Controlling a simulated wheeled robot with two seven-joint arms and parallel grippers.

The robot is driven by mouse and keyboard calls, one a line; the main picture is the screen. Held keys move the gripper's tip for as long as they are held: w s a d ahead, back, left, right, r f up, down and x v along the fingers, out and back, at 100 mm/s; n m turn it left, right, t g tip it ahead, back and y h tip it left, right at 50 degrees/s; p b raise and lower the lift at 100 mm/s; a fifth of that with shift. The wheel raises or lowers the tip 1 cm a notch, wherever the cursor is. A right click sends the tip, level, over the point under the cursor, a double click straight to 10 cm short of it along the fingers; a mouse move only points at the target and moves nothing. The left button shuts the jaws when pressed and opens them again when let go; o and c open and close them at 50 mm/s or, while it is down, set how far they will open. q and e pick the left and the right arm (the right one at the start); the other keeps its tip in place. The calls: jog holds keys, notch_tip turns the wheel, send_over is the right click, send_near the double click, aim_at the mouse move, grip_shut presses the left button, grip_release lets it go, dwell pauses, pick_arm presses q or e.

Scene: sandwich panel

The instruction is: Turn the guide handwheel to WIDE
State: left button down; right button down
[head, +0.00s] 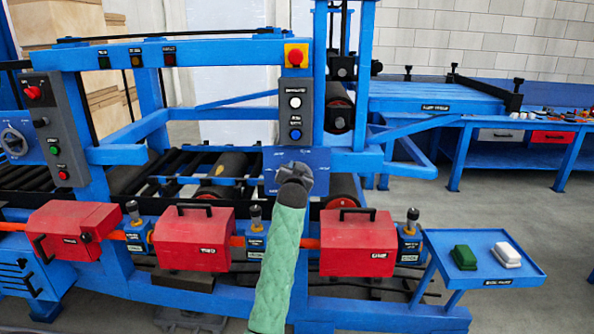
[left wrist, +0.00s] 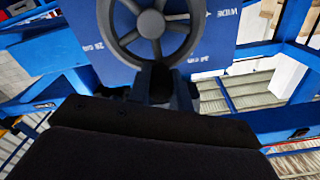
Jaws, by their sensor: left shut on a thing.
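The guide handwheel (left wrist: 151,24) is a dark grey spoked wheel on a blue panel (left wrist: 221,38) in the left wrist view. A white WIDE label (left wrist: 229,13) is on the panel right of the wheel, with smaller white markings lower down on both sides. My left gripper (left wrist: 157,84) is shut on the near part of the wheel's rim; its fingertips are partly hidden. In the head view my left gripper (head: 295,180), on a green-sleeved arm, is in front of the blue panel (head: 320,157) and covers most of the wheel. My right gripper is not in view.
A grey control box (head: 295,112) with buttons and a red stop button (head: 296,56) stands above the panel. Red boxes (head: 196,240) and blue-bodied fittings line the machine's front. A small blue tray (head: 490,270) with a green and a white block is at right.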

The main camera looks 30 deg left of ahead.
pick_arm(q)
jog(key=shift+f, duration=0.15)
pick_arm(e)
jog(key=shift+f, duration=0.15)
pick_arm(q)
jog(key=c, duration=1.3)
grip_release()
jog(key=shift+a, duration=0.1)
jog(key=shift+s, duration=0.1)
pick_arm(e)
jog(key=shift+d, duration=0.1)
pick_arm(q)
jog(key=shift+s+d, duration=0.25)
jog(key=b+v, duration=0.2)
jog(key=v, duration=0.5)
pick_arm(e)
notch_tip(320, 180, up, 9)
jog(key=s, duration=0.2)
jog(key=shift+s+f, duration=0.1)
